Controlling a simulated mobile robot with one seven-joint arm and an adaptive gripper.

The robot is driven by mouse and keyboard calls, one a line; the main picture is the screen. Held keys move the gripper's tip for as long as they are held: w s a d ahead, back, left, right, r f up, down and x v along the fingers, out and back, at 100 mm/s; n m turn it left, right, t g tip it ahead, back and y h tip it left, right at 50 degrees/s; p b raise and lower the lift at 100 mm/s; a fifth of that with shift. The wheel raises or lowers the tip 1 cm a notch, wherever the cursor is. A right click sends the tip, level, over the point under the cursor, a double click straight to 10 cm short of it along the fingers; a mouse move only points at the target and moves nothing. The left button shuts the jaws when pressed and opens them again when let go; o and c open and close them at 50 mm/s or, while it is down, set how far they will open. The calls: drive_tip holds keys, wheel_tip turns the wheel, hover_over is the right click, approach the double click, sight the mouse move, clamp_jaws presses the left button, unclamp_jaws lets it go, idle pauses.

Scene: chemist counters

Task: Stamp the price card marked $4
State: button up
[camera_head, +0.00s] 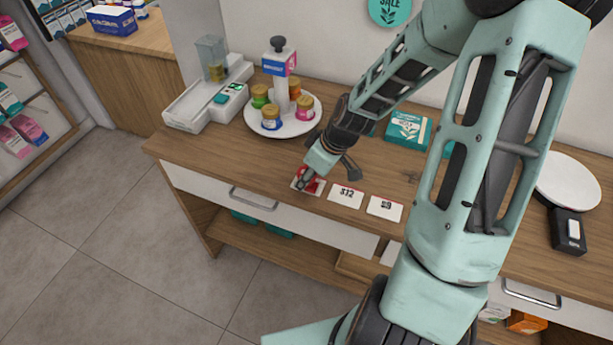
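Three white price cards lie in a row along the front of the wooden counter. The left card (299,187) is mostly covered by my gripper and a small red thing, so its marking cannot be read. The middle card (346,196) reads $12. The right card (385,208) has a single-digit price that looks like $9 or $8. My gripper (306,182) points down at the left card. The small red thing (317,187), possibly the stamp, is at its fingertips on or just above that card. Whether the fingers grip it is too small to tell.
A round white stand (254,122) with several coloured jars is behind the cards. A white device (194,105) stands at the back left. A teal box (408,130) is behind my arm. A white disc (568,181) and black device (569,232) are at right. Counter left of the cards is clear.

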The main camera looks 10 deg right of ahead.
drive_tip(key=shift+r+p, duration=2.85)
drive_tip(key=shift+r, duration=0.65)
